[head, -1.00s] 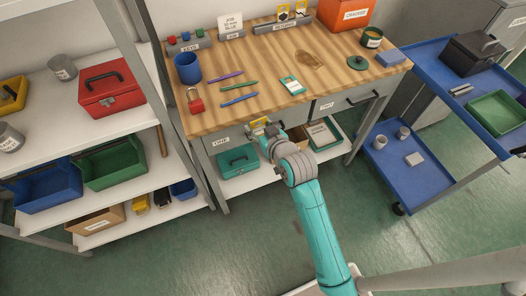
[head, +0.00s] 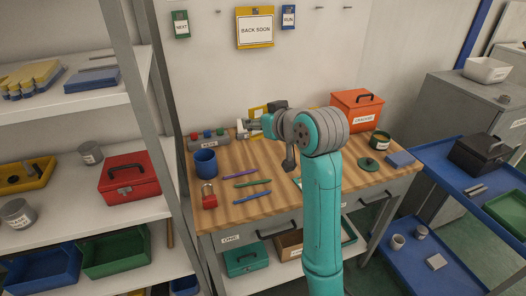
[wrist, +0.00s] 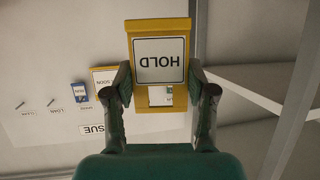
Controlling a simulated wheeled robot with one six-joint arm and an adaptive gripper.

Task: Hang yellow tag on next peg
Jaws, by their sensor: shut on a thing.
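My gripper (wrist: 163,88) is shut on a yellow tag (wrist: 160,24) with a white label reading HOLD, upside down in the wrist view. The two fingers grip its sides. In the head view my gripper is left of my arm's elbow, above the bench, and the tag is hard to make out there. Bare pegs (head: 318,8) and (head: 347,7) stick out of the back wall, right of a blue RUN tag (head: 288,17). Another peg (head: 218,12) shows between a green NEXT tag (head: 180,25) and a yellow BACK SOON sign (head: 255,28). Bare pegs also show in the wrist view (wrist: 50,102).
The wooden bench (head: 225,214) holds a blue cup (head: 205,162), a red padlock (head: 209,198), pens and an orange box (head: 357,109). A shelf unit stands left, a blue cart (head: 378,240) right.

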